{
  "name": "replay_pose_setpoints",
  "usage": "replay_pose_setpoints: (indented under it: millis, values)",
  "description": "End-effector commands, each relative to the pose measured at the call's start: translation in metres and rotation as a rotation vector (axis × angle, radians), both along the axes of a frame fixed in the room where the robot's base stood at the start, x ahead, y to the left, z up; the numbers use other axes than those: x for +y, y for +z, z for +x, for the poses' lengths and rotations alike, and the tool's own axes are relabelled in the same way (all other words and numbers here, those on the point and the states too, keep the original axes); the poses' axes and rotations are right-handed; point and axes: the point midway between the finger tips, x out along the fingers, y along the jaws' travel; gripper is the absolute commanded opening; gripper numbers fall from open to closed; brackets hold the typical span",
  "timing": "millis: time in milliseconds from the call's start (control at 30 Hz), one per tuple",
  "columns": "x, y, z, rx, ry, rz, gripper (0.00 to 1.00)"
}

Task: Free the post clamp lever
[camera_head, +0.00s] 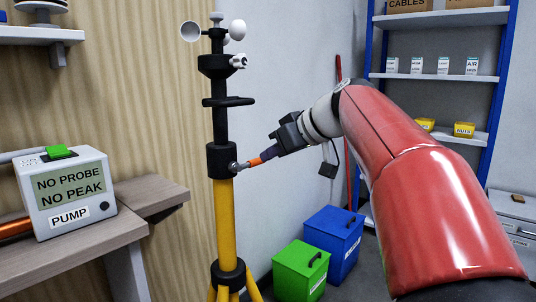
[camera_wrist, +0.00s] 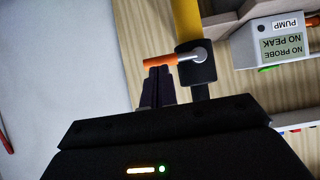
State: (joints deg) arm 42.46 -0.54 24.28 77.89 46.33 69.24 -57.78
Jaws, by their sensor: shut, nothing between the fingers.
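The post clamp (camera_head: 220,161) is a black collar at the top of the yellow tube (camera_head: 226,220). Its lever (camera_head: 255,161) has a metal rod and an orange handle and sticks out to the right. In the wrist view the lever's orange handle (camera_wrist: 160,61) lies across the front of my fingertips, with the rod running to the black clamp (camera_wrist: 198,72). My gripper (camera_head: 270,152) is at the handle's outer end, and its fingers show in the wrist view (camera_wrist: 158,72). The fingers are together and empty. I cannot tell whether they touch the handle.
The post carries a black ring and cup anemometer (camera_head: 216,29) above the clamp. A pump box (camera_head: 65,190) sits on the bench at left. Green (camera_head: 300,270) and blue (camera_head: 331,243) bins stand on the floor below my arm. A blue-framed shelf (camera_head: 440,78) stands behind at right.

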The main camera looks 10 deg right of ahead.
Motion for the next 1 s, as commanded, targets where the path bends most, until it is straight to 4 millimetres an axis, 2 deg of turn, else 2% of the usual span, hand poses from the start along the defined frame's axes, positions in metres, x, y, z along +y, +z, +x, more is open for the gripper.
replay_pose_setpoints:
  millis: [200, 1000]
  values:
    - [0.0067, -0.0081, 0.0096, 0.002, 0.000, 0.001, 0.00]
    - [0.0059, -0.0128, 0.0109, 0.043, 0.000, 0.058, 0.00]
